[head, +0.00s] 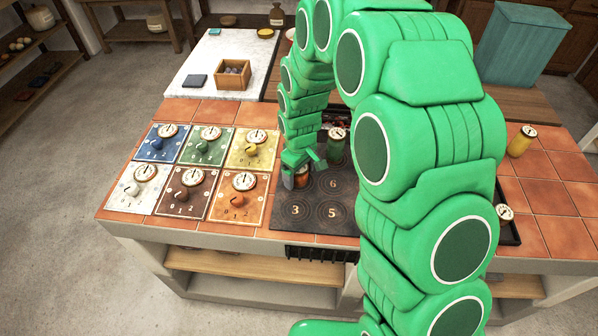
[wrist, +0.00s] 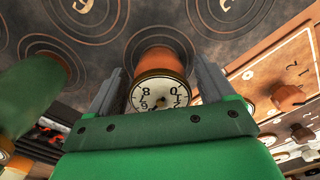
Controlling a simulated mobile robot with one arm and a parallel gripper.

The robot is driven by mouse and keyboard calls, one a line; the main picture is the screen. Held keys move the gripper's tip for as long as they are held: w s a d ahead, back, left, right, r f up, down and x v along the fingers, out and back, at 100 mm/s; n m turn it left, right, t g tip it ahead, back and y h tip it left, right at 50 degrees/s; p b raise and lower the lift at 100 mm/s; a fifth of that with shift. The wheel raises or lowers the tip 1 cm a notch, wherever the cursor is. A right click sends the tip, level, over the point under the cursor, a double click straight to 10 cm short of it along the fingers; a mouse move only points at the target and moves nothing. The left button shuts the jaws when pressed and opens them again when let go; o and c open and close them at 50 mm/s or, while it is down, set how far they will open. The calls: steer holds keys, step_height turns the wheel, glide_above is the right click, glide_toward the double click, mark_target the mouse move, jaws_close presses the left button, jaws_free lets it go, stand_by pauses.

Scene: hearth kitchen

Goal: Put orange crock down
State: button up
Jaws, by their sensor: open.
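The orange crock (head: 302,172) stands on the dark hob (head: 287,218), on one of its ringed spots, partly hidden behind my gripper in the head view. The wrist view shows its orange side and its dial lid (wrist: 160,92), between my two fingers. My gripper (head: 300,179) is open around the crock, with one finger on each side. In the wrist view a gap shows beside the left finger; whether the right finger touches the crock I cannot tell.
A green crock (head: 336,148) stands close behind on the hob; it also shows in the wrist view (wrist: 38,92). Coloured dial panels (head: 192,192) lie left of the hob. A yellow crock (head: 521,141) and a white-topped crock (head: 504,215) stand at the right.

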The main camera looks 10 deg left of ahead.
steer(key=shift+r, duration=0.1)
step_height(320, 180, up, 12)
stand_by(0.6)
steer(key=shift+d+r, duration=0.1)
steer(key=shift+r, duration=0.05)
steer(key=s+d+r+m, duration=0.3)
steer(key=s+d+r, duration=0.3)
steer(key=s+d, duration=0.2)
steer(key=s+d+r+m, duration=0.2)
steer(key=s+d, duration=0.2)
steer(key=s, duration=0.4)
steer(key=s+d+r+m+g, duration=0.1)
steer(key=s+d+r+m, duration=0.1)
steer(key=s, duration=0.6)
steer(key=s+d+r+m, duration=0.2)
steer(key=s+d+m, duration=0.1)
steer(key=s+d, duration=0.4)
steer(key=shift+s+m+g, duration=0.4)
steer(key=shift+s, duration=0.6)
